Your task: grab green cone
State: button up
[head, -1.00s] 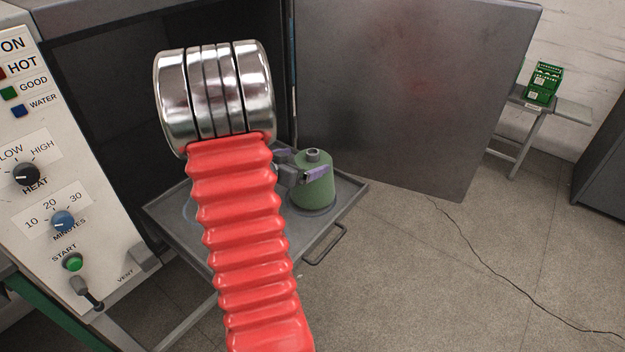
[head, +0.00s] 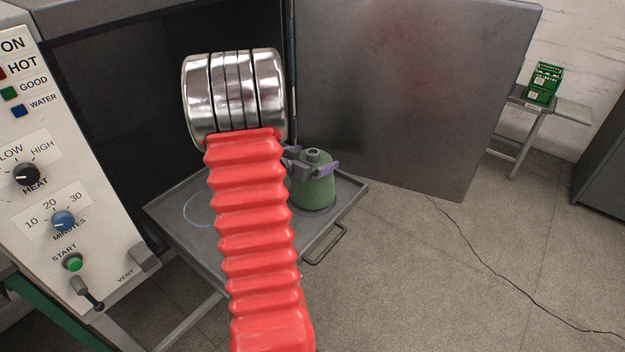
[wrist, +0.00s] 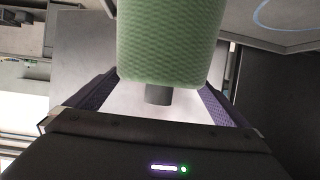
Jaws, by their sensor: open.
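The green cone (head: 315,188) stands upright on the right part of the grey tray (head: 185,243), with its grey core tip showing at the top. My gripper (head: 314,168) is open at the cone's upper part, its purple-padded fingers on either side of it. In the wrist view the green cone (wrist: 170,45) fills the top middle, its grey tip pointing toward the palm. The open gripper (wrist: 160,100) has one purple finger at each side of the cone. Whether the pads touch the cone cannot be told. My red-sleeved arm hides part of the tray.
An open grey metal door (head: 405,95) stands behind the cone. A control panel (head: 60,170) with knobs is at the left. The tray has a front handle (head: 325,245) and a blue circle marking. Floor at right is mostly clear.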

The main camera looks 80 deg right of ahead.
jog(key=shift+c, duration=0.3)
jog(key=c, duration=1.8)
jog(key=shift+r, duration=0.1)
